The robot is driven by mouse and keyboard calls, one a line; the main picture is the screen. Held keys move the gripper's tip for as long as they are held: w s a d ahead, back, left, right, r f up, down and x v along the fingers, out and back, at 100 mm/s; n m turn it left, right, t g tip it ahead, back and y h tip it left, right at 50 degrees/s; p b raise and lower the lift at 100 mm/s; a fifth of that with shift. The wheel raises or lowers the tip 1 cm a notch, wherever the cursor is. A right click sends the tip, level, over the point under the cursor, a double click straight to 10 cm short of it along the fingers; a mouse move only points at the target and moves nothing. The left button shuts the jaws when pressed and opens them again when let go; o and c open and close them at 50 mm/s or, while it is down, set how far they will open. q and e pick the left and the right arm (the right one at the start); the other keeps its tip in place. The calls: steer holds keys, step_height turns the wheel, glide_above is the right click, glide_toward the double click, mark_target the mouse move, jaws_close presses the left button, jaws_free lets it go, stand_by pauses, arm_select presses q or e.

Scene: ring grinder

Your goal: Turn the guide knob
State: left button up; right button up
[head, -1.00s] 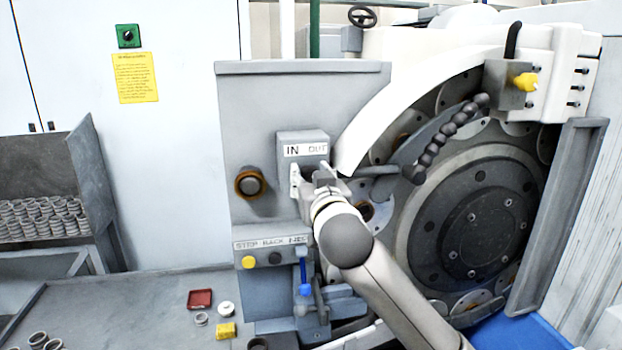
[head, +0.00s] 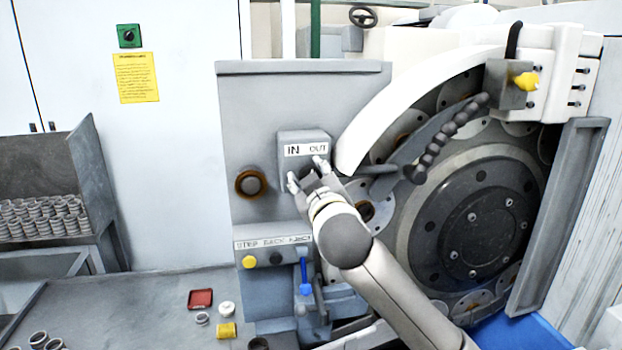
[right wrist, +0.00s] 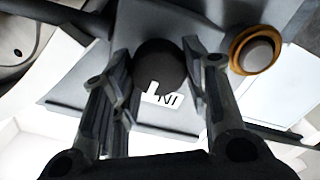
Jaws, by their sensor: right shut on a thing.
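The guide knob is a dark round knob (right wrist: 160,66) on the grey box (head: 288,140) under the white IN/OUT label (head: 306,150). In the head view it is mostly hidden behind my gripper. My right gripper (head: 308,175) reaches it from the lower right, with one finger on each side. In the right wrist view the gripper (right wrist: 157,80) is shut on the knob between its two fingers, and part of the label shows just below the knob. My left gripper is not in view.
An orange-ringed button (head: 250,184) sits left of the knob. Below is a strip with a yellow button (head: 249,262) and a blue lever (head: 304,275). A jointed hose (head: 450,135) and the large grinder wheel (head: 480,225) stand close on the right.

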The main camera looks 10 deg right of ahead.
steer(key=shift+a+f+n, duration=0.1)
steer(key=shift+f+n, duration=0.05)
steer(key=shift+n, duration=3.65)
steer(key=o, duration=1)
steer(key=s, duration=1.2)
